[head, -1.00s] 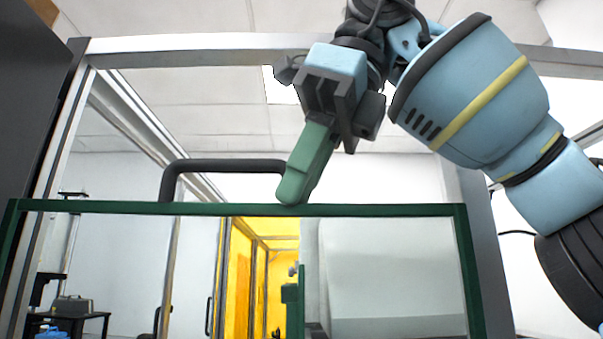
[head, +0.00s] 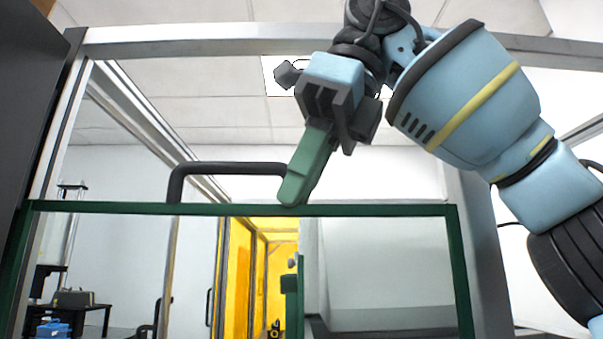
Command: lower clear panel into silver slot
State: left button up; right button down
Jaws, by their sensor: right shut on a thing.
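The clear panel, framed in green (head: 380,210), spans the lower part of the head view. A dark handle (head: 225,168) rises from its top edge. My right gripper (head: 300,185) comes from above, with its green fingers at the right end of the handle, shut on it. The fingers hide that end of the handle. The silver frame (head: 200,45) stands around the panel, with its uprights at both sides. The panel's lower edge and the slot's bottom are out of view. My left gripper is not in view.
Through the panel I see a yellow-lit enclosure (head: 240,280) in the middle. At the lower left stands a dark table (head: 95,312) with a grey case and a blue item. A dark panel (head: 30,100) borders the left side.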

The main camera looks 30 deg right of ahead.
dwell(0.7)
jog(key=shift+w+d+f, duration=0.15)
jog(key=shift+w+f, duration=0.05)
jog(key=shift+f, duration=0.1)
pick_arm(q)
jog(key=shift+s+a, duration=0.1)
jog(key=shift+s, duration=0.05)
pick_arm(e)
jog(key=shift+w+d+f, duration=0.1)
jog(key=shift+w+f, duration=0.15)
jog(key=shift+f, duration=0.3)
dwell(0.5)
